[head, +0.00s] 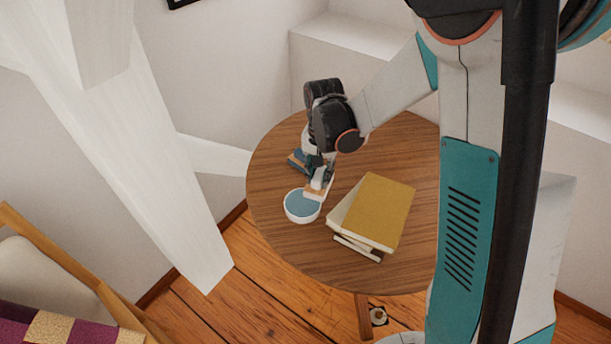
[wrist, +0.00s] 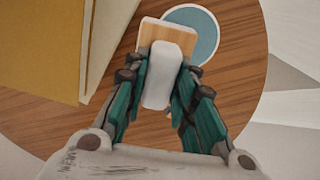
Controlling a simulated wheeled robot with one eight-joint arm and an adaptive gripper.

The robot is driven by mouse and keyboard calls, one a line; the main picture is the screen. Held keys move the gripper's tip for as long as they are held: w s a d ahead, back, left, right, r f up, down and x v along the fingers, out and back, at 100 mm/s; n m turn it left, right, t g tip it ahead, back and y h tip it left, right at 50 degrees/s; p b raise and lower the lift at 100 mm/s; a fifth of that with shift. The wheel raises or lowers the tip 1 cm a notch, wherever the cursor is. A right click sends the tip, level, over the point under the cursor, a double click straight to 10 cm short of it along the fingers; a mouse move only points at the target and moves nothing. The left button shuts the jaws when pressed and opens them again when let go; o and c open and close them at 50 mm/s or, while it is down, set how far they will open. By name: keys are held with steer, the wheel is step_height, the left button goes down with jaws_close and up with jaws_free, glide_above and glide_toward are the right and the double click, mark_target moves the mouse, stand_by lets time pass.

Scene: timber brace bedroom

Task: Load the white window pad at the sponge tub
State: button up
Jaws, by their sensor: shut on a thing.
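The white window pad (wrist: 163,75) has a pale grip and a tan wooden-looking plate. My gripper (wrist: 155,88) is shut on its grip, and the plate sticks out past the fingertips. In the head view the pad (head: 314,191) overlaps the back edge of the sponge tub (head: 289,212), a round white tub with a blue inside. The tub (wrist: 217,36) also shows in the wrist view, partly hidden behind the plate. I cannot tell whether the pad touches the sponge. My gripper (head: 321,176) is low over the table in the head view.
A round wooden table (head: 290,250) carries everything. A stack of books (head: 378,210), mustard on top, lies right of the tub. A blue and tan object (head: 298,159) lies behind, partly hidden by my gripper. A white timber brace (head: 150,150) rises to the left.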

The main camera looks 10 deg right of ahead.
steer(key=shift+w+a+f+m+b, duration=0.15)
steer(key=shift+a+f+m+b, duration=0.6)
steer(key=shift+f, duration=0.3)
steer(key=shift+w+a+f+m+b, duration=0.1)
steer(key=shift+a+f+m+b, duration=0.4)
steer(key=shift+a+f+b, duration=0.45)
steer(key=shift+w+a+f+m+b, duration=0.15)
steer(key=shift+a+f+m+b, duration=0.5)
steer(key=shift+f, duration=0.55)
steer(key=shift+f+b, duration=0.5)
steer(key=shift+f, duration=0.05)
stand_by(0.4)
step_height(320, 180, up, 7)
steer(key=p, duration=0.4)
stand_by(0.6)
steer(key=shift+s, duration=0.1)
stand_by(0.6)
